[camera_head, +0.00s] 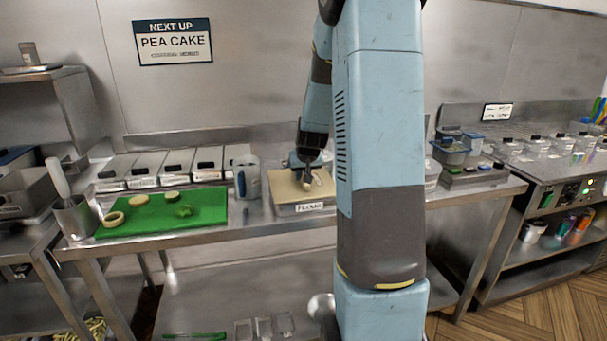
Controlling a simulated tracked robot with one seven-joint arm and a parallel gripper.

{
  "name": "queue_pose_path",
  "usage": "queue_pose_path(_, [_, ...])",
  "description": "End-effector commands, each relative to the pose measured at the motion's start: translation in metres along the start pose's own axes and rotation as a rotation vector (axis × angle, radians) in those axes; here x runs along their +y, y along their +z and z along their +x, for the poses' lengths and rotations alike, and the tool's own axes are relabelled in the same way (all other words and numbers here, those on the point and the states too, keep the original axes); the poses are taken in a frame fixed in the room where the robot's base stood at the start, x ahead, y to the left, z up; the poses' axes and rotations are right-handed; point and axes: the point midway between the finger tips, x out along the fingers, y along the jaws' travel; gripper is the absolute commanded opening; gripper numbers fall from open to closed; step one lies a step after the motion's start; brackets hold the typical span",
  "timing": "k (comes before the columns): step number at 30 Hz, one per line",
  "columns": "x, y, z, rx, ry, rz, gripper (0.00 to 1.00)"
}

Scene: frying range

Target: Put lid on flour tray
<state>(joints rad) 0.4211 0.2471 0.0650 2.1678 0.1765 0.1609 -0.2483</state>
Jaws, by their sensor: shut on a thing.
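The flour tray (286,211) is a grey metal tray with a white label reading FLOUR on its front, on the steel counter near the middle. A flat tan lid (282,188) covers its top. I cannot tell whether the lid rests fully on the rim or is slightly above it. My gripper (307,182) points down over the right half of the lid and is shut on it. The fingertips are small here, and my arm hides the area right of the tray.
A grey jug (246,180) stands close left of the tray. A green board (165,212) with cut pieces lies farther left. Several lidded containers (176,164) line the back. Blue containers (450,152) stand right of my arm. The counter's front edge is close.

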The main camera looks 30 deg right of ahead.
Motion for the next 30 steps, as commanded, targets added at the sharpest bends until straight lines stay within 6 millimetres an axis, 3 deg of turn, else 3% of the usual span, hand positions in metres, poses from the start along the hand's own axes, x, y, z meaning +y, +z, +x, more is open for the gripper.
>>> queue_pose_path(2, [0.0,0.0,0.0,0.0,0.0,0.0,0.0])
queue_pose_path(3, [0.0,0.0,0.0,0.0,0.0,0.0,0.18])
queue_pose_path(12, [-0.001,0.0,0.0,0.0,0.0,0.0,0.46])
queue_pose_path(23, [-0.001,-0.001,-0.006,0.001,0.0,-0.001,0.46])
queue_pose_path(30, [-0.001,-0.001,-0.037,0.004,0.0,-0.001,0.46])
